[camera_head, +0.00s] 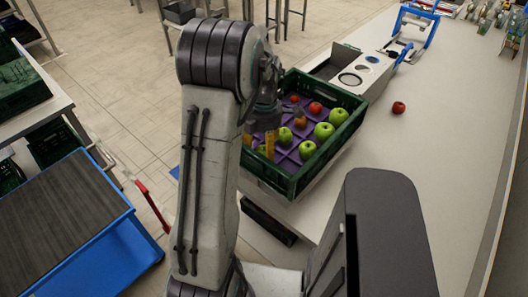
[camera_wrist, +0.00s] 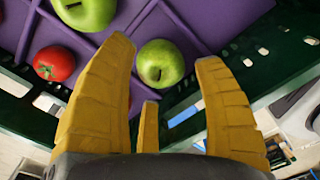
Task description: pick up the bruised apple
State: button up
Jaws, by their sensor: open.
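A green crate (camera_head: 358,101) with a purple divided insert holds several green apples (camera_head: 323,131) and a few red fruits (camera_head: 315,108). One mottled red-brown fruit (camera_head: 301,124) lies among them, but I cannot tell if it is bruised. My gripper (camera_head: 266,145) has yellow fingers and is over the crate's left part, partly hidden by my arm. In the wrist view my gripper (camera_wrist: 165,52) is open and empty, with a green apple (camera_wrist: 160,63) showing between the fingertips. That apple has a small dark mark, perhaps its stem hollow. A red fruit (camera_wrist: 54,63) lies left of the fingers.
The crate's green wall (camera_wrist: 268,62) runs close to the fingers. A single red fruit (camera_head: 398,107) lies on the white table (camera_head: 425,150) right of the crate. A grey unit with round openings (camera_head: 351,78) stands behind the crate. A blue cart (camera_head: 122,243) stands at the left.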

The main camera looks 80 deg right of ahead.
jog(key=shift+f, duration=1.4)
jog(key=shift+o, duration=0.2)
jog(key=c, duration=1)
jog(key=shift+r, duration=0.1)
